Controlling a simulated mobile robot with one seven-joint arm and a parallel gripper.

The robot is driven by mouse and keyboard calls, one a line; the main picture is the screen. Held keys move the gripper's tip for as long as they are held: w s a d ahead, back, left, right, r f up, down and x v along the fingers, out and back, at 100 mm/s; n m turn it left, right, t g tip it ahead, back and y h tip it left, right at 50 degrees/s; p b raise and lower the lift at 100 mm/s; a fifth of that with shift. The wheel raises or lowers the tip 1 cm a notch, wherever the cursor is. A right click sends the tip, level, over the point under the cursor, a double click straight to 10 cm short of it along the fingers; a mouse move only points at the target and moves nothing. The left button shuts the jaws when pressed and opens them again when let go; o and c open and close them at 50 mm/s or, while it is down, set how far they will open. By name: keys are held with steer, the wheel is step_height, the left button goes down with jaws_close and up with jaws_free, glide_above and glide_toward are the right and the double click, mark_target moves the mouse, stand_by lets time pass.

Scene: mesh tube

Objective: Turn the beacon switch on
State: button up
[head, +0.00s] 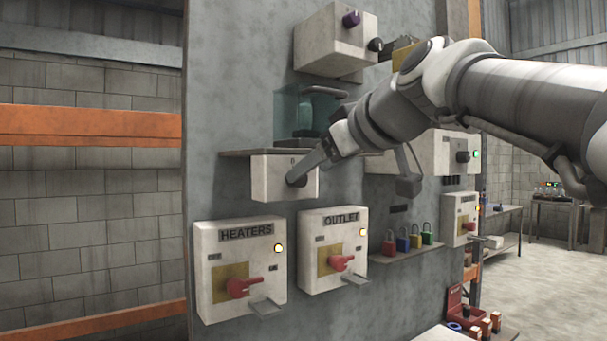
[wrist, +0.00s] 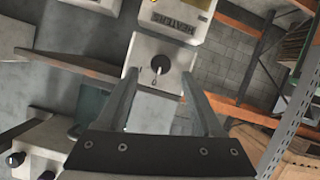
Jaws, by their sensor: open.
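A small white box (head: 272,178) on the grey panel carries a black round switch base (wrist: 160,66) with a short pale lever (wrist: 158,71). No beacon label is legible on it. In the wrist view the box (wrist: 145,48) is seen upside down, beyond my fingertips. My gripper (wrist: 160,75) is open and empty, with one finger to each side of the switch in the picture. In the head view my gripper (head: 312,168) is at the right part of the box front and partly hides the switch. I cannot tell whether the fingers touch it.
Below are the HEATERS box (head: 240,262) and the OUTLET box (head: 332,245), each with a red handle. A thin shelf (head: 238,153) and a teal glass case (head: 290,105) are just above the switch box. Padlocks (head: 403,241) sit on a ledge to the right.

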steer(key=x, duration=0.3)
steer(key=shift+w+a+f, duration=0.15)
steer(key=shift+w, duration=0.15)
jaws_close()
